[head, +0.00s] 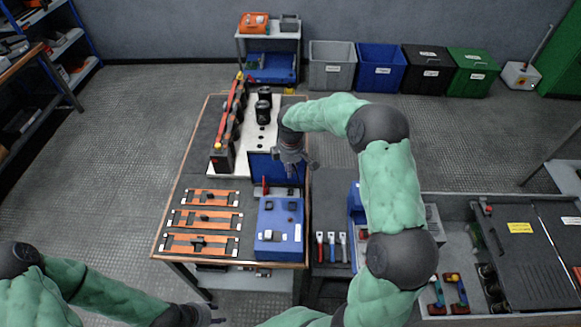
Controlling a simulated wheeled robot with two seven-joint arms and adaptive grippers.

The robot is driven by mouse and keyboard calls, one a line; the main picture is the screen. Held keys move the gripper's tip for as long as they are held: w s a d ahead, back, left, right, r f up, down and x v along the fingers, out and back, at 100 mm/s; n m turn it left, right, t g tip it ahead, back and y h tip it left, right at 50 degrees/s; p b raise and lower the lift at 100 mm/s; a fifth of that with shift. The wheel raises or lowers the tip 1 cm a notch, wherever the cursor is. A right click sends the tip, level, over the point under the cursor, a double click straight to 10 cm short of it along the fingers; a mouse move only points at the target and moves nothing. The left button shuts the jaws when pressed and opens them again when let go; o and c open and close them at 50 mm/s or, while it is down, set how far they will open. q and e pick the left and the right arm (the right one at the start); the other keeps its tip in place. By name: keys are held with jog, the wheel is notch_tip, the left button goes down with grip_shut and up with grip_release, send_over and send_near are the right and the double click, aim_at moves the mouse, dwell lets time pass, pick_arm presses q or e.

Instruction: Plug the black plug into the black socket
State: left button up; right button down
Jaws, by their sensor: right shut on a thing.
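My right gripper (291,172) reaches in over the table at the right of an upright blue panel (262,168). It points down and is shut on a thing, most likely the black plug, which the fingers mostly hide. A small dark piece (290,191) shows just below the fingers, beside a red plug-like piece (265,184) on the pale strip in front of the panel. I cannot tell whether the dark piece is the black socket or whether plug and socket touch. My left gripper (212,314) is low at the bottom edge, away from the table; its jaws are too small to read.
A capacitor row with a red bar (229,112) stands at the table's back left. Several orange bars (205,220) lie at the front left. A blue tray (279,247) with small parts is at the front right. Screwdriver-like tools (331,247) lie on the cart beside it.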

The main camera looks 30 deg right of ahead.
jog(key=shift+f+b, duration=2.5)
jog(key=shift+f, duration=2.4)
jog(key=shift+n, duration=0.3)
jog(key=shift+f, duration=0.4)
jog(key=c, duration=1.1)
grip_release()
notch_tip(320, 180, up, 12)
jog(key=shift+s+a+r, duration=0.1)
jog(key=shift+s, duration=0.05)
